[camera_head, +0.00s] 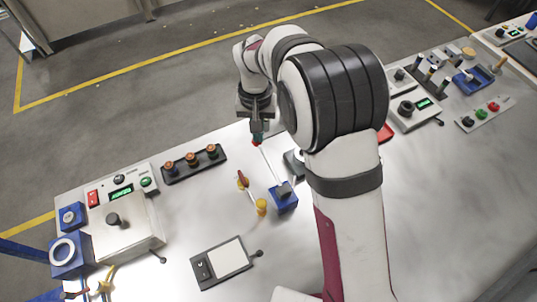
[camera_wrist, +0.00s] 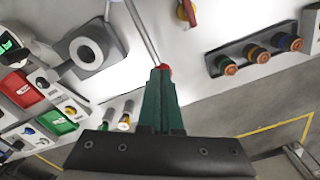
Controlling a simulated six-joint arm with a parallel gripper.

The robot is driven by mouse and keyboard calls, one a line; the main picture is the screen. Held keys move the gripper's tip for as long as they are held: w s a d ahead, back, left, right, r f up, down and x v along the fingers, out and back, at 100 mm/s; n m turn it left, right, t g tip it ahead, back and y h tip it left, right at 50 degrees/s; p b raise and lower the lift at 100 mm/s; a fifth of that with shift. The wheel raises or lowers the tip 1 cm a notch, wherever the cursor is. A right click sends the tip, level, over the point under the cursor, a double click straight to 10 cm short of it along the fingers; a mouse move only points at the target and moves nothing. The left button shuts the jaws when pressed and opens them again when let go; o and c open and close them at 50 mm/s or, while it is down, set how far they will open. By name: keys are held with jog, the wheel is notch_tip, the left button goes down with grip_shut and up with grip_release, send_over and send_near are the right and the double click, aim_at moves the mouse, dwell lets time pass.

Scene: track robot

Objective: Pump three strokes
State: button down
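The pump has a blue base (camera_head: 285,201) with a grey block on top, standing on the bench in the head view. Its thin grey lever (camera_head: 270,165) leans up and away from the base to a red knob (camera_head: 256,143). My gripper (camera_head: 257,136) is at this knob, at the far edge of the bench. In the wrist view the green fingers of my gripper (camera_wrist: 164,76) are close together, with the red knob (camera_wrist: 165,68) at their tips and the lever (camera_wrist: 142,30) running up from it. The fingers look shut on the knob, most of which they hide. The base is outside the wrist view.
A dark connector strip (camera_head: 194,163) lies farther left. A small switch panel (camera_head: 225,262) is nearer. My arm hides the bench right of the pump.

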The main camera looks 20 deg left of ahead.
jog(key=shift+f, duration=1.3)
notch_tip(320, 180, up, 10)
jog(key=shift+r, duration=0.2)
jog(key=shift+f, duration=1.5)
jog(key=shift+f, duration=0.1)
dwell(1.6)
jog(key=shift+f, duration=3.6)
notch_tip(320, 180, up, 10)
jog(key=shift+r, duration=0.2)
